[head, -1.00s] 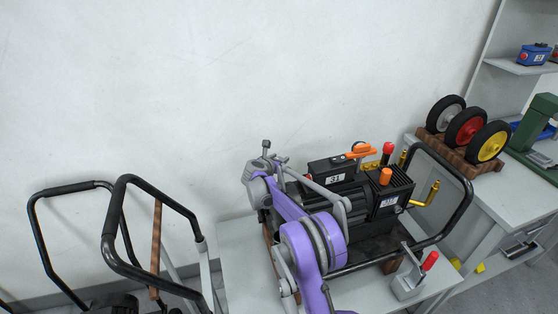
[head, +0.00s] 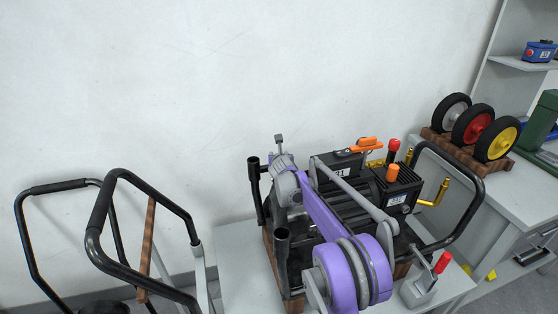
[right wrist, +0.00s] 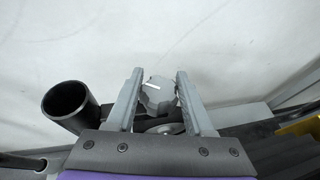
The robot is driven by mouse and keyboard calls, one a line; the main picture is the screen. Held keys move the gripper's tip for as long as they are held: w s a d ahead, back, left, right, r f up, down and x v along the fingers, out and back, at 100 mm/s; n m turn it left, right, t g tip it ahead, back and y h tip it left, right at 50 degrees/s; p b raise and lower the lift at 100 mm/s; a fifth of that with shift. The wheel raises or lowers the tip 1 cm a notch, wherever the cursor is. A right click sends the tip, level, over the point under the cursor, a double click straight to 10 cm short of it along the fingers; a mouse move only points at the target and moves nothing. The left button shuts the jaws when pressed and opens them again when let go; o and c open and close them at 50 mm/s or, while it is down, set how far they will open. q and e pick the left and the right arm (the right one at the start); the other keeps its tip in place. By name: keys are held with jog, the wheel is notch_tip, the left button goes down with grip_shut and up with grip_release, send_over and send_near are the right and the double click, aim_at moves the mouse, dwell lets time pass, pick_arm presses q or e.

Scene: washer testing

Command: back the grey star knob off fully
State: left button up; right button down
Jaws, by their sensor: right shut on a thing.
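The grey star knob (right wrist: 158,97), with a white line on its face, sits between the two fingers of my right gripper (right wrist: 159,73) in the right wrist view. The fingers are shut on its sides. In the head view my right gripper (head: 281,148) is at the left end of the washer (head: 345,205), near its black open tube ends. I cannot make out the knob there. How far the knob is unscrewed cannot be told. My left gripper is not in view.
A black open tube (right wrist: 66,101) stands close left of the gripper in the right wrist view; tube ends (head: 253,162) show in the head view. A black handle frame (head: 150,190) stands at left. Wheels (head: 472,124) sit on the right bench. The wall behind is bare.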

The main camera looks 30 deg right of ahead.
dwell(0.4)
jog(key=shift+c, duration=1.4)
grip_release()
jog(key=shift+s+a, duration=0.1)
jog(key=v, duration=1)
jog(key=shift+s+r+b, duration=0.25)
jog(key=shift+s+b, duration=0.05)
jog(key=shift+s, duration=0.05)
